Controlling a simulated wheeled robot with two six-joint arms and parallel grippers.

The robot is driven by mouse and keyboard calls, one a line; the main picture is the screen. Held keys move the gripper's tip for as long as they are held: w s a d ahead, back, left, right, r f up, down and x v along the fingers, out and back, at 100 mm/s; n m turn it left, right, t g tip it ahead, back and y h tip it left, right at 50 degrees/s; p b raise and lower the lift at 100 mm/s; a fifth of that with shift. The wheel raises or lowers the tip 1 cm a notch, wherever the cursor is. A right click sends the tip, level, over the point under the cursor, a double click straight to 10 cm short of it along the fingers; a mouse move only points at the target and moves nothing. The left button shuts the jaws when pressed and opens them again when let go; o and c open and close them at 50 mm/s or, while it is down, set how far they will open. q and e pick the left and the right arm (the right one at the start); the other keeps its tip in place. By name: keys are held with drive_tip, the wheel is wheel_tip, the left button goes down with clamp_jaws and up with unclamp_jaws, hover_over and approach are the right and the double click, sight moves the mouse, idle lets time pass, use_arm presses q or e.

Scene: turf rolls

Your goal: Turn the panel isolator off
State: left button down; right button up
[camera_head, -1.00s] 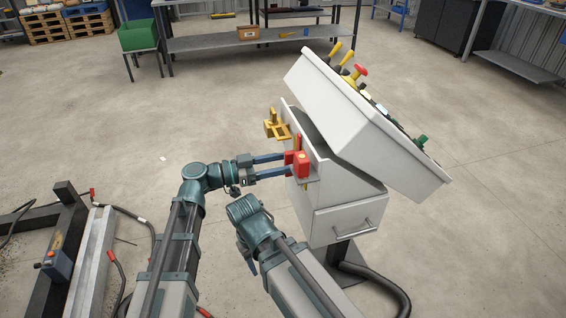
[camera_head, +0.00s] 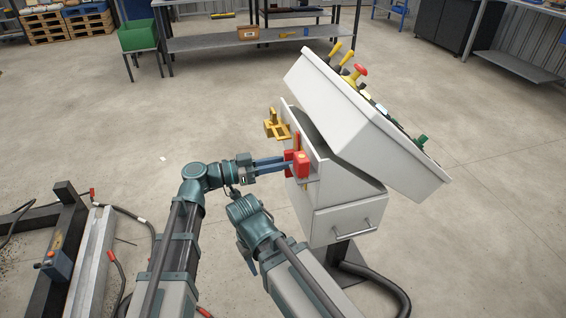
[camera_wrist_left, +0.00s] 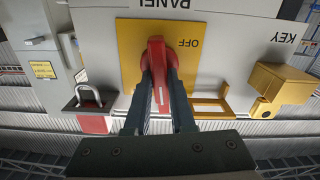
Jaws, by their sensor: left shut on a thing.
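The panel isolator has a red handle (camera_wrist_left: 157,75) on a yellow plate (camera_wrist_left: 128,50). The plate carries the word OFF, upside down and to the right of the handle in the left wrist view. The handle stands upright in that view, its white line pointing down the picture. My left gripper (camera_wrist_left: 159,92) is shut on the handle, one finger on each side. In the head view my left gripper (camera_head: 284,165) reaches the panel's side, where the red handle (camera_head: 289,157) shows edge-on. My right arm is folded beside it; its fingers are not seen.
A red padlock (camera_wrist_left: 95,112) hangs beside the plate, and a yellow key box (camera_wrist_left: 280,88) is on its other side. The grey control cabinet (camera_head: 345,205) has a sloping top with buttons.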

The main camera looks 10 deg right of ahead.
use_arm(q)
drive_tip(key=shift+w+f+n+b, duration=0.1)
drive_tip(key=shift+f+n+b, duration=0.05)
drive_tip(key=shift+n, duration=2.55)
drive_tip(key=shift+w+f+n+b, duration=0.1)
drive_tip(key=shift+w+n, duration=0.05)
drive_tip(key=shift+n, duration=2.55)
drive_tip(key=shift+w+f+n+b, duration=0.1)
drive_tip(key=shift+f+n+b, duration=0.05)
drive_tip(key=shift+n, duration=2.55)
drive_tip(key=c, duration=0.8)
unclamp_jaws()
drive_tip(key=shift+o, duration=0.2)
drive_tip(key=a, duration=1.4)
drive_tip(key=shift+s, duration=0.25)
